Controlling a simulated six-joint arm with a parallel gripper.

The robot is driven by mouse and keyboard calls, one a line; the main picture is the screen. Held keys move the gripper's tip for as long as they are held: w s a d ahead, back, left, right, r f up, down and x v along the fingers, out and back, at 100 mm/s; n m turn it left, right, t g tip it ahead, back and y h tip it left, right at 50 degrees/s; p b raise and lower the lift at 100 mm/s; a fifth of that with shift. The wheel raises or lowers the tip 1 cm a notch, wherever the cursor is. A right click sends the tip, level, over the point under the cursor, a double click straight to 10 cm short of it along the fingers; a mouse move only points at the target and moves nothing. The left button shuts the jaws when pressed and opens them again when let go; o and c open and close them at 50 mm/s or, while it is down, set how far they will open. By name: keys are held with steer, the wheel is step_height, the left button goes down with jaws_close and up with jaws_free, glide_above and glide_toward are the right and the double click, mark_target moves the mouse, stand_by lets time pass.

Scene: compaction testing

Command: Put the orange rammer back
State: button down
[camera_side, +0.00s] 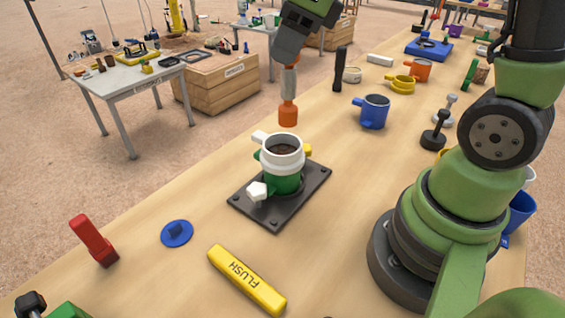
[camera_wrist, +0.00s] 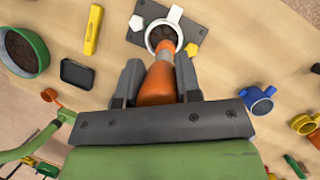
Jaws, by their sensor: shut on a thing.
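The orange rammer (camera_side: 288,113) hangs upright below my gripper (camera_side: 289,68) in the side view. My gripper is shut on it, and in the wrist view the orange rammer (camera_wrist: 157,82) sits between the two dark fingers (camera_wrist: 158,84). The rammer's foot is in the air above and slightly behind the mold, apart from it. The mold (camera_side: 282,156) has a white collar over a green body and dark soil inside. It stands on a dark base plate (camera_side: 306,187). The wrist view shows the soil-filled mold (camera_wrist: 163,33) just past the rammer's end.
A yellow FLUSH bar (camera_side: 247,280), blue disc (camera_side: 177,233) and red tool (camera_side: 94,241) lie at the front left. A blue mug-shaped mold (camera_side: 373,112), black upright piece (camera_side: 340,68) and black weight (camera_side: 435,131) stand farther back. Bare wood lies between the plate and blue mold.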

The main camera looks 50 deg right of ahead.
steer(key=w+d+f+m+h, duration=0.1)
steer(key=w+d+f+m, duration=0.15)
steer(key=d, duration=0.35)
steer(key=w+d+f+m+h, duration=0.1)
steer(key=w+d+m, duration=0.1)
steer(key=w+d, duration=0.3)
steer(key=w+d+f+m+h, duration=0.1)
steer(key=w+d+f+m, duration=0.15)
steer(key=d, duration=0.55)
step_height(320, 180, down, 10)
steer(key=shift+r+t, duration=0.25)
steer(key=shift+t, duration=0.05)
steer(key=shift+w, duration=0.1)
steer(key=c, duration=0.8)
jaws_free()
steer(key=shift+f, duration=0.2)
steer(key=shift+r, duration=0.1)
